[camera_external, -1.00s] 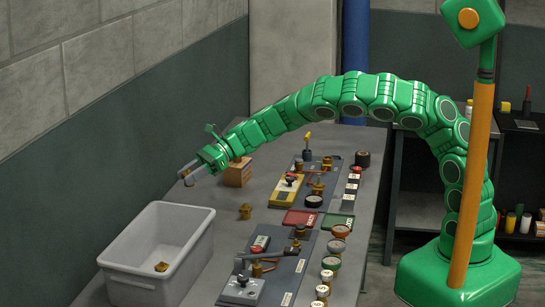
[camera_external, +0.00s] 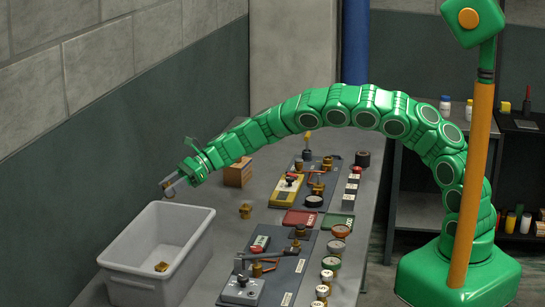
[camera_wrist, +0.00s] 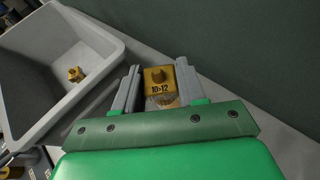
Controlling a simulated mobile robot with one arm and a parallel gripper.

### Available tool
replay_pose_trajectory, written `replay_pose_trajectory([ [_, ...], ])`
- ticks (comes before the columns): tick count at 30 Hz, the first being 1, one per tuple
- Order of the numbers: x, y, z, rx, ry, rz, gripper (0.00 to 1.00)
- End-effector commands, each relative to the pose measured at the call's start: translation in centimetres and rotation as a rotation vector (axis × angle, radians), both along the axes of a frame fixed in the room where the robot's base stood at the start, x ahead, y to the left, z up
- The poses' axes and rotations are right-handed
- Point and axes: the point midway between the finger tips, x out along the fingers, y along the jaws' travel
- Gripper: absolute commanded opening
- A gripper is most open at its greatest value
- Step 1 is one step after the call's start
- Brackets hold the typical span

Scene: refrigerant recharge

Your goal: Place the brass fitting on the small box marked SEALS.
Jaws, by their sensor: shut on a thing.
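My gripper (camera_external: 170,187) is shut on a brass fitting marked 10>12 (camera_wrist: 159,76), which sits between the two grey fingers in the wrist view. In the external view the gripper is in the air near the far end of the grey bin, left of the small brown box (camera_external: 238,174). No marking on that box can be read from here, so I cannot tell if it says SEALS. Another brass fitting (camera_external: 245,211) stands on the table between box and bin. One more brass piece (camera_external: 161,267) lies inside the bin; it also shows in the wrist view (camera_wrist: 75,74).
The grey bin (camera_external: 196,212) stands at the table's near left. Panels with valves and a yellow gauge unit (camera_external: 287,190) fill the middle. Red and green trays (camera_external: 338,221) and several small round containers line the right. A wall runs along the left.

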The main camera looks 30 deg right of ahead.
Motion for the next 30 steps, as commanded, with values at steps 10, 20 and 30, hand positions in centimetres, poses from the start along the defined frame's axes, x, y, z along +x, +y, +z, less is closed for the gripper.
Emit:
replay_pose_trajectory([
  [10, 1.4, 1.3, -2.3, 0.0, 0.001, -0.001, 0.06],
  [20, 1.9, 1.7, -2.9, 0.0, -0.002, -0.001, 0.06],
  [30, 2.0, 1.9, -6.4, -0.001, 0.002, -0.002, 0.06],
])
